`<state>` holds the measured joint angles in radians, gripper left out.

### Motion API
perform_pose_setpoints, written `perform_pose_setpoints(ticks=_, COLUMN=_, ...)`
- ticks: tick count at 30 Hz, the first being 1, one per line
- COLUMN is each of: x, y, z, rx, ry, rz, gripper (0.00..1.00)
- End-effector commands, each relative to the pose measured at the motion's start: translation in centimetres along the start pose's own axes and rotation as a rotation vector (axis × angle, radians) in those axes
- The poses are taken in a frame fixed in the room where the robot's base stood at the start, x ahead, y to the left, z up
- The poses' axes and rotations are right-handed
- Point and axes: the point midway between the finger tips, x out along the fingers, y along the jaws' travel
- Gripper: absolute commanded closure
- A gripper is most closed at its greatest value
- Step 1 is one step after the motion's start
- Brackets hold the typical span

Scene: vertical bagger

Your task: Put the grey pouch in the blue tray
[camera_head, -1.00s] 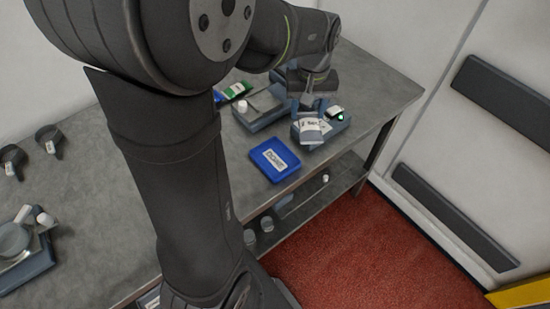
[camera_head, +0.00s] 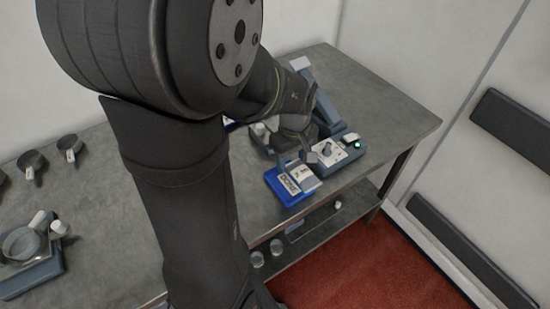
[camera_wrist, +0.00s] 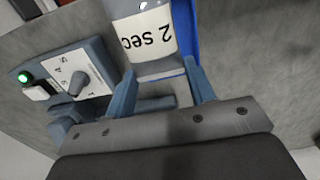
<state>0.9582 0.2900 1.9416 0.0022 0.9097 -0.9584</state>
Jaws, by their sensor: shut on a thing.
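The grey pouch (camera_head: 303,178) has a white label, which reads "2 sec" in the wrist view (camera_wrist: 145,12). My gripper (camera_head: 302,160) is shut on the pouch at its near edge, with one finger on each side in the wrist view (camera_wrist: 160,70). The blue tray (camera_head: 271,178) lies on the bench and has a "DONE" label. In the head view the pouch overlaps the tray's right part. I cannot tell whether it touches the tray. In the wrist view a strip of the tray (camera_wrist: 187,35) shows beside the pouch.
A grey-blue machine with a dial and a lit green button (camera_head: 352,146) stands just right of the tray, close to my gripper. Its dial panel (camera_wrist: 75,80) also shows in the wrist view. Black cups and a scale (camera_head: 30,250) are at the left. The bench's right end is clear.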

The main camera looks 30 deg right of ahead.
Motion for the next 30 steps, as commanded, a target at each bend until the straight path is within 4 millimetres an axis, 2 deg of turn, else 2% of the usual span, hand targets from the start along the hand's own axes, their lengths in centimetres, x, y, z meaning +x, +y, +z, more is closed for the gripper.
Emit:
perform_pose_setpoints(ticks=1, x=0.8, y=-0.3, z=-1.2, rx=-0.006, ry=-0.002, rz=-0.002, gripper=0.79)
perform_pose_setpoints(ticks=4, x=1.7, y=-0.6, z=-2.8, rx=-0.004, ry=-0.001, rz=-0.001, gripper=0.79)
perform_pose_setpoints(ticks=9, x=2.5, y=-0.8, z=-4.1, rx=0.0, ry=0.0, rz=0.0, gripper=0.79)
perform_pose_setpoints(ticks=18, x=6.2, y=-0.8, z=-4.1, rx=0.001, ry=-0.002, rz=-0.002, gripper=0.79)
perform_pose_setpoints(ticks=30, x=6.7, y=-0.8, z=-4.1, rx=0.001, ry=0.0, rz=0.001, gripper=0.79)
